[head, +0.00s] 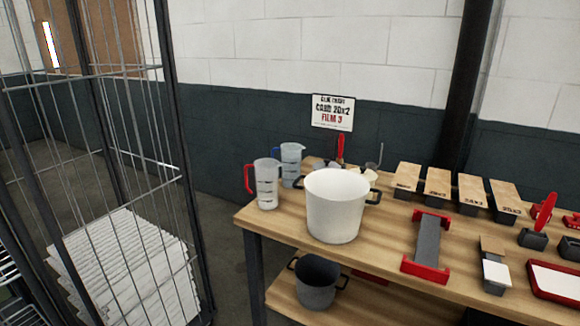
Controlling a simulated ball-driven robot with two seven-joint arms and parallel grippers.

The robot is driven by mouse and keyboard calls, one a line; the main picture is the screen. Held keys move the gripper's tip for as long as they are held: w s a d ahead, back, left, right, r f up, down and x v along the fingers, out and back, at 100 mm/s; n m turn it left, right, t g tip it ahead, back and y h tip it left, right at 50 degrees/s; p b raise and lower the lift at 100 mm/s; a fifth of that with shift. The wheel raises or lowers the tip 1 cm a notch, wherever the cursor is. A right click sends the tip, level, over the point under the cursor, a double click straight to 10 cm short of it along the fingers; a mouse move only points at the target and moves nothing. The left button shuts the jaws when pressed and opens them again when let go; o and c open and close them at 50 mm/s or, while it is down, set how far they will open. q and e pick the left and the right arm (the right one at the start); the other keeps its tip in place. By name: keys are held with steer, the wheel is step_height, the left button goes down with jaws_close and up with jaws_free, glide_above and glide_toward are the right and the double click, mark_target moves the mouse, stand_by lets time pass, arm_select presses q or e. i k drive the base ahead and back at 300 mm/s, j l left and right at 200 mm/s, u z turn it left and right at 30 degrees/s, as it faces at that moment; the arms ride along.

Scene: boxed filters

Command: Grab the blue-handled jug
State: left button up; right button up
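The blue-handled jug (291,165) is a clear, pale measuring jug with a spout. It stands upright at the back left of the wooden table, with its blue handle on its left side. A similar jug with a red handle (267,185) stands in front of it and to its left, covering part of its lower left side. The white pot to the right stands close by. Neither of my grippers is in view.
The white pot (334,208) stands on the table (390,265); a grey pot (317,283) sits on the shelf below. A wire cage (120,150) with stacked white sheets (125,270) stands left. A sign (332,112), wooden blocks (437,187) and a red-ended holder (427,245) are also here.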

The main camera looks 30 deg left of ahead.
mark_target(291, 152)
steer(key=u, duration=0.95)
